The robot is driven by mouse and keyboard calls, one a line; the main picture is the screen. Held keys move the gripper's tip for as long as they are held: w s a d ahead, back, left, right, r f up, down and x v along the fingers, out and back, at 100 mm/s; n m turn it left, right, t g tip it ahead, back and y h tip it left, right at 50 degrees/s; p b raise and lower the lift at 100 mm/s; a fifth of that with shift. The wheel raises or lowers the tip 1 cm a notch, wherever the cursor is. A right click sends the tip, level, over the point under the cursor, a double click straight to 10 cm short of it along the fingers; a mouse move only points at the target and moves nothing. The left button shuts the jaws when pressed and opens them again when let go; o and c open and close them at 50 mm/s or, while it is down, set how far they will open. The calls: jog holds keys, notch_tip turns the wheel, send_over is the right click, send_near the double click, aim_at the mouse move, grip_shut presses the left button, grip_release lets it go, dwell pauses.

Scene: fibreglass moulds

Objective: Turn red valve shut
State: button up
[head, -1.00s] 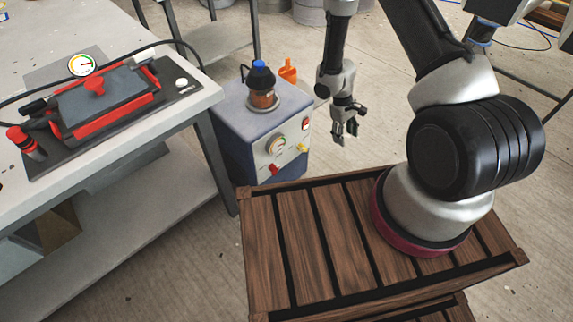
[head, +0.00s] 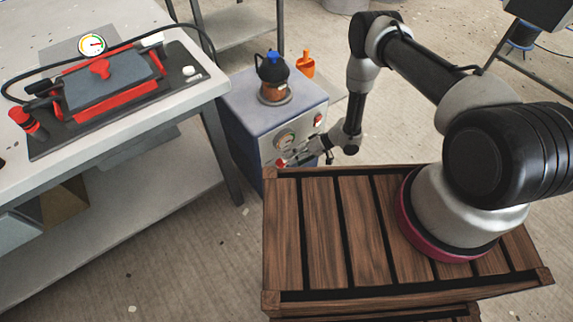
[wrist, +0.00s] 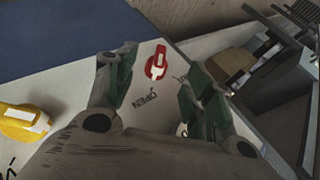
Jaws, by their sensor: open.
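The red valve (wrist: 156,62) is a small knob with a white bar on the pale front panel of the blue cabinet. In the wrist view it lies beyond and between my open fingers, apart from them as far as I can tell. An "OPEN" label is printed beside it. In the head view the red valve (head: 281,163) shows low on the panel, just at the tips of my gripper (head: 291,158). My gripper (wrist: 160,75) is open and empty in front of the panel. A yellow valve (wrist: 22,122) is to the left in the wrist view, hidden behind my gripper in the head view.
A workbench (head: 200,95) with a red-edged mould (head: 110,85) stands close at left.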

aim_at(286, 164)
jog(key=x, duration=0.6)
jog(key=shift+a+f, duration=0.15)
jog(key=shift+a, duration=0.05)
jog(key=c, duration=1)
